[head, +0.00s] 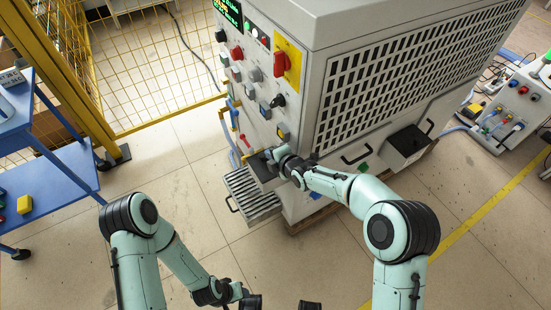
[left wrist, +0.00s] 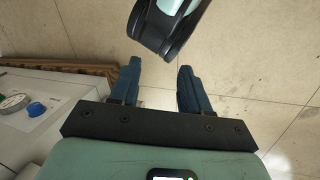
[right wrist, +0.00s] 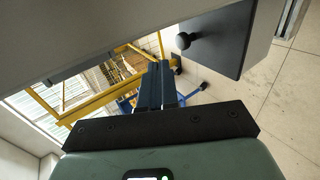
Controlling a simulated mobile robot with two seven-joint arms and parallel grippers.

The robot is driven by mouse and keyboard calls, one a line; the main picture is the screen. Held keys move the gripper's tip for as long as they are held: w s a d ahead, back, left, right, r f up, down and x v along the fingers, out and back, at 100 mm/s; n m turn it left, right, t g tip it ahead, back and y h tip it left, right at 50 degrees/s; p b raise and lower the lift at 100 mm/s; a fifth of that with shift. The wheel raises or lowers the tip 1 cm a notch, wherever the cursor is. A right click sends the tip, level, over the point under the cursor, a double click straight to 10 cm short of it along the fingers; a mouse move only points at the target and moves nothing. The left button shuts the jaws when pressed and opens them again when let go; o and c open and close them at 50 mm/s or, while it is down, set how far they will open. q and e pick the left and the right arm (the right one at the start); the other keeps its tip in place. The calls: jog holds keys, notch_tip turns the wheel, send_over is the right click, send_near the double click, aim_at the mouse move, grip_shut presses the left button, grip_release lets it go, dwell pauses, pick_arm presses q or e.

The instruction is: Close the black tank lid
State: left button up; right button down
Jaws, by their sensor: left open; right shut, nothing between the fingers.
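A flat dark panel with a round black knob, which looks like the black tank lid (right wrist: 232,50), stands out from the machine in the right wrist view. In the head view a dark panel (head: 258,172) shows by the machine's lower front, partly hidden by my right gripper (head: 272,156). The lid's exact angle is hard to tell. My right gripper (right wrist: 158,82) is shut and empty, with the panel to its right and apart from its fingertips in the right wrist view. My left gripper (left wrist: 157,85) is open and empty, low over the floor, away from the machine.
The grey induction heater (head: 325,45) fills the upper middle. A slatted metal tray (head: 250,195) sticks out low at its front. A black box (head: 407,145) is on its right side. A blue cart (head: 45,150) and yellow fence (head: 140,70) stand left. The floor between is clear.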

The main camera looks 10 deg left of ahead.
pick_arm(q)
jog(key=shift+w+a+f+t+b, duration=0.2)
jog(key=shift+w+a+f+b, duration=0.15)
jog(key=shift+w, duration=0.25)
jog(key=shift+w+a+f+t+b, duration=0.15)
jog(key=shift+w+a+f+t, duration=0.1)
jog(key=shift+w+f, duration=0.25)
pick_arm(e)
jog(key=shift+w+a+f, duration=0.15)
jog(key=shift+w+a, duration=0.3)
jog(key=shift+w, duration=0.1)
pick_arm(q)
jog(key=shift+w+r, duration=0.1)
